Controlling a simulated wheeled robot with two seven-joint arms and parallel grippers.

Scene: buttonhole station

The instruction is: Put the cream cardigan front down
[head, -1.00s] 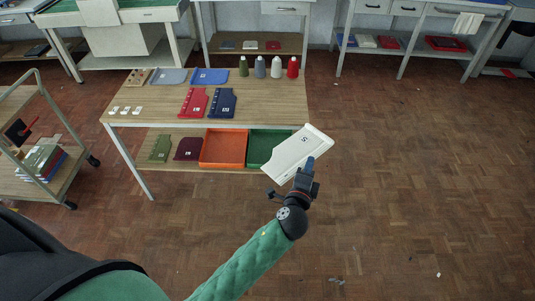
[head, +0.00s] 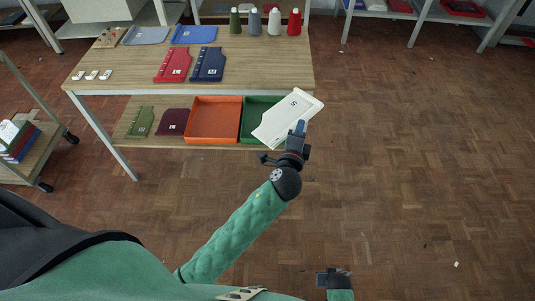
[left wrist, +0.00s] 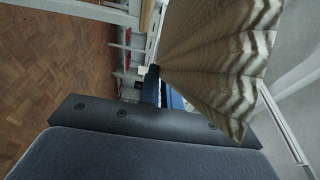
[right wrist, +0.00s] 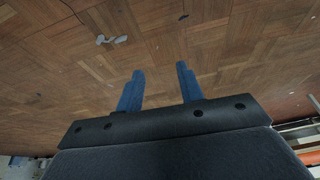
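The cream cardigan front (head: 287,118) is a pale flat panel with a small dark mark near its top. My left gripper (head: 299,130) is shut on its lower right edge and holds it in the air, over the right end of the lower shelf in the head view. My right gripper (head: 334,277) shows low in the head view. In the right wrist view its two blue fingers (right wrist: 159,82) stand apart with nothing between them.
The wooden table (head: 130,68) bears red (head: 172,65) and navy (head: 207,64) fronts, blue pieces, white tags and several thread cones. On its lower shelf are green and maroon pieces, an orange tray (head: 213,121) and a green tray (head: 258,108). Floor to the right is clear.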

